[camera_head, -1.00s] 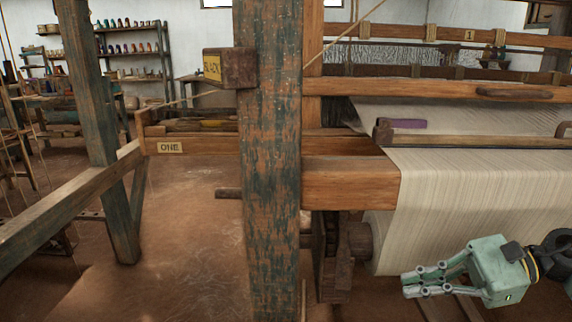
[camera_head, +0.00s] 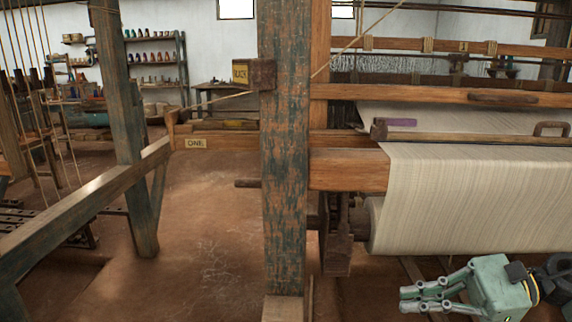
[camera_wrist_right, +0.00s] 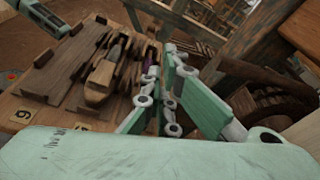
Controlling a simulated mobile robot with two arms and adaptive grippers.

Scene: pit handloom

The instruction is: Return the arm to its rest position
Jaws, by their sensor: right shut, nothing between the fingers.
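My right gripper (camera_head: 404,300) is at the lower right of the head view, low in front of the loom's cloth roll. Its pale green fingers point left, and it is shut and empty. In the right wrist view the fingers (camera_wrist_right: 168,90) reach away from the camera, with nothing between them. Beyond them is a wooden rack (camera_wrist_right: 50,85) with slots, wooden pieces and number labels. My left gripper is not in view in the head view.
The handloom's cream cloth (camera_head: 470,200) hangs over the front beam (camera_head: 348,170). A thick worn post (camera_head: 285,200) stands left of it. Shelves (camera_head: 155,60) stand at the back.

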